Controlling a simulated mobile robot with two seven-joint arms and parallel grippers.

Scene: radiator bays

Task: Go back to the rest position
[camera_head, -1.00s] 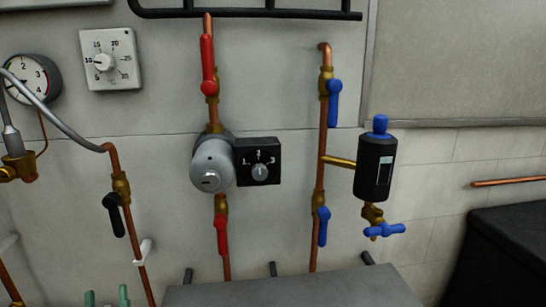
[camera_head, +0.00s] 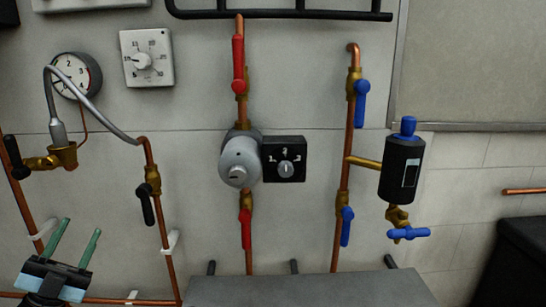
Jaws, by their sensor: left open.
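My left gripper (camera_head: 76,243) shows at the bottom left of the head view. Its two green fingers point up and stand apart, with nothing between them. It is in front of the lower left copper pipes and seems to touch none of them. My right gripper is not in view.
On the wall are a pump (camera_head: 240,160) with a black control box (camera_head: 284,159), red valve levers (camera_head: 239,62), blue valve levers (camera_head: 361,101), a black cylinder (camera_head: 401,168), a gauge (camera_head: 76,75) and a thermostat dial (camera_head: 147,57). A grey box top (camera_head: 310,290) juts out below. A dark block (camera_head: 520,255) stands right.

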